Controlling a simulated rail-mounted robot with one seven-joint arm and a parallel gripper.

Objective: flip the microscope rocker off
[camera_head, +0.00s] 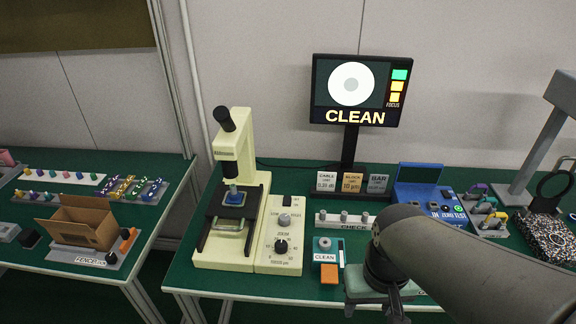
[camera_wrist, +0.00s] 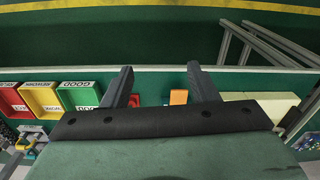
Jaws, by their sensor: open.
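The cream microscope (camera_head: 236,160) stands on the left part of the green bench, with a blue piece on its stage. Its control box (camera_head: 268,262) is at its right side, with a grey knob and a black knob. A small dark rocker (camera_head: 287,204) sits at the top of that box; its tilt is too small to tell. My gripper (camera_head: 375,305) is to the right of the control box, near the bench's front edge, apart from it. In the wrist view my gripper (camera_wrist: 161,84) has its two fingers spread with nothing held between them.
A monitor (camera_head: 355,90) reading CLEAN stands behind. An orange block (camera_head: 329,273) and a CLEAN plate (camera_head: 324,250) lie between box and gripper. A CHECK rack (camera_head: 343,219) is behind them. Coloured trays (camera_wrist: 42,97) show left in the wrist view. A second bench stands left, across a gap.

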